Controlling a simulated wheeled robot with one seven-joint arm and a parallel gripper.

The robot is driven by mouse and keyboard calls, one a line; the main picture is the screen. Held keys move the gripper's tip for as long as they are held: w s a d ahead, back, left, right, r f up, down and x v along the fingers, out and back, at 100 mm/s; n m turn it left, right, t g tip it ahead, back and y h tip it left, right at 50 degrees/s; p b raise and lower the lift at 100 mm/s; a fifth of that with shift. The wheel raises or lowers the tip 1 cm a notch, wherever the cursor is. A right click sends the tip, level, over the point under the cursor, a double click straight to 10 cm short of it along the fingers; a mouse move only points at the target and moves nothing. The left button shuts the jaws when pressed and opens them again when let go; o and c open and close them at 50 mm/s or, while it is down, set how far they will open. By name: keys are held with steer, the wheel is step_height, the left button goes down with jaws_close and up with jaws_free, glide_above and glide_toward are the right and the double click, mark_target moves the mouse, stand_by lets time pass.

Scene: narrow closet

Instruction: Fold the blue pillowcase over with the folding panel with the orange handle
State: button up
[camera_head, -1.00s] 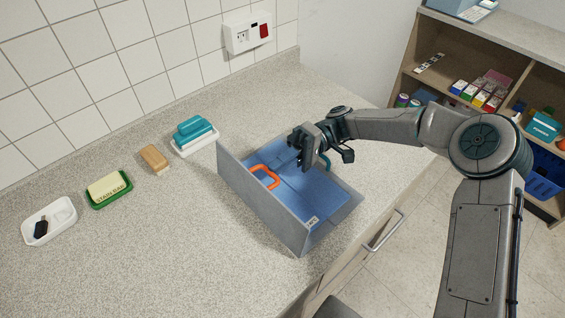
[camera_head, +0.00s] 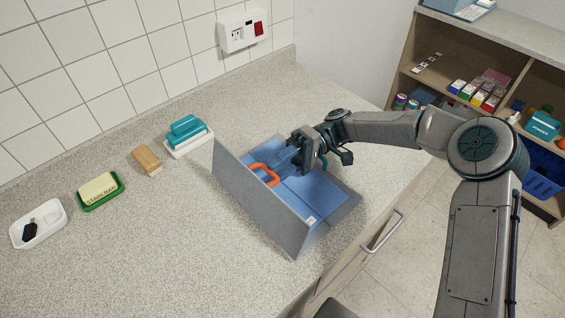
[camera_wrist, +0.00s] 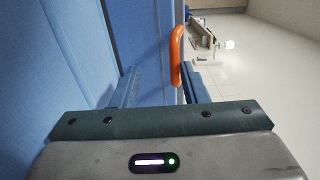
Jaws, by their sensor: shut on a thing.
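The blue pillowcase (camera_head: 318,190) lies spread on the folding board, and its blue cloth fills the left of the wrist view (camera_wrist: 70,45). The folding panel's orange handle (camera_head: 266,174) is a small loop left of my gripper (camera_head: 296,162). In the wrist view the handle (camera_wrist: 177,52) stands close beside the right finger. My gripper (camera_wrist: 158,88) is shut on the folding panel, with blue surface between its fingers. The exact contact is hidden in both views.
The board's grey upright side (camera_head: 258,205) stands toward the left. A teal brush (camera_head: 187,131), a wooden block (camera_head: 147,160), a stain bar (camera_head: 100,190) and a white tray (camera_head: 38,224) line the counter's back. Open shelves (camera_head: 480,85) stand right.

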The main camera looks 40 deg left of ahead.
steer(key=shift+s+f, duration=0.25)
steer(key=shift+f, duration=0.25)
steer(key=shift+r, duration=0.1)
steer(key=shift+w, duration=0.15)
steer(key=shift+r, duration=0.15)
steer(key=shift+r, duration=0.3)
steer(key=w+d+r+b, duration=0.1)
steer(key=w+d+r, duration=0.4)
steer(key=d+r, duration=0.5)
steer(key=shift+w+d+r, duration=0.15)
steer(key=shift+r, duration=0.2)
